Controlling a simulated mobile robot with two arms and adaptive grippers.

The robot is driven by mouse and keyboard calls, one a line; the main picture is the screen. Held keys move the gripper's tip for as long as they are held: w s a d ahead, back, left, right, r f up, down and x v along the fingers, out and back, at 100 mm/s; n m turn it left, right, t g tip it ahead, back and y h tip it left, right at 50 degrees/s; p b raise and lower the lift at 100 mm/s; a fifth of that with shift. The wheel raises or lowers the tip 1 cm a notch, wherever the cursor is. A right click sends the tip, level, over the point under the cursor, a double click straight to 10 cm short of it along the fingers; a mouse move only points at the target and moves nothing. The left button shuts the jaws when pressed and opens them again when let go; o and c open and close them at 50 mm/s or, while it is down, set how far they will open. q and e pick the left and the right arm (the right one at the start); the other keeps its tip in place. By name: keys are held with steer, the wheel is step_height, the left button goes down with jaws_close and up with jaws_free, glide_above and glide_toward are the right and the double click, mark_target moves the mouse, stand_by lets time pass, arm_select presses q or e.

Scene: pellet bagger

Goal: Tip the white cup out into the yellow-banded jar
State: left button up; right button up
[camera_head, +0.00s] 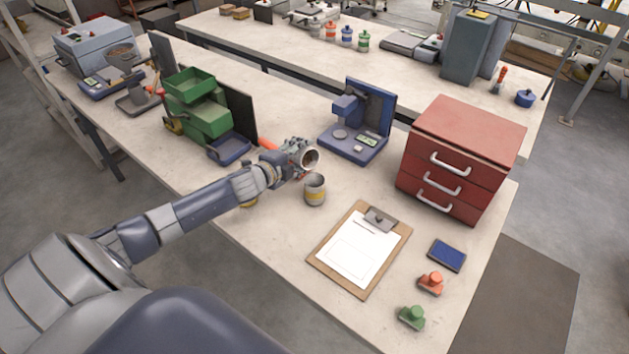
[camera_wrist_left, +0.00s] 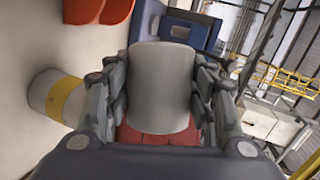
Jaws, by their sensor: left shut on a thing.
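My left gripper (camera_head: 298,158) is shut on the white cup (camera_head: 310,158), which also shows between the fingers in the left wrist view (camera_wrist_left: 160,88). The cup is tilted in the head view, with its round mouth turned to the right and toward the camera; I cannot tell what is inside. The yellow-banded jar (camera_head: 315,190) stands upright on the bench just below the cup, apart from it. In the left wrist view the jar (camera_wrist_left: 57,97) is to the left of the fingers. My right gripper is not in view.
A blue press-like device (camera_head: 355,128) and a red drawer cabinet (camera_head: 465,140) stand behind and right. A green machine (camera_head: 203,118) is left. A clipboard (camera_head: 360,250) lies in front. A yellow thing (camera_head: 249,203) is partly hidden by my arm.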

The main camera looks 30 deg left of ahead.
mark_target(307, 167)
arm_select(q)
steer(key=shift+s+d+r+m+t+y+b, duration=0.1)
steer(key=shift+d+r+m+t+y+b, duration=0.3)
steer(key=shift+m+b, duration=0.45)
steer(key=shift+s+d+r+m+t+y+b, duration=0.1)
steer(key=shift+d+r+m+t+y+b, duration=0.35)
steer(key=shift+b, duration=0.55)
stand_by(0.8)
steer(key=shift+s+f+m+t+b, duration=0.1)
steer(key=shift+f+m+t+b, duration=0.15)
steer(key=shift+f+m+b, duration=0.85)
steer(key=shift+d+r+n+b, duration=0.1)
steer(key=shift+r+n+b, duration=0.25)
steer(key=shift+b, duration=0.2)
steer(key=shift+s+d+r+m+t+y+b, duration=0.15)
steer(key=shift+d+r+m+t+y+b, duration=0.2)
steer(key=shift+m+b, duration=0.55)
steer(key=shift+d+m+t+b, duration=0.1)
steer(key=shift+m+t+b, duration=0.15)
steer(key=shift+b, duration=0.5)
stand_by(0.5)
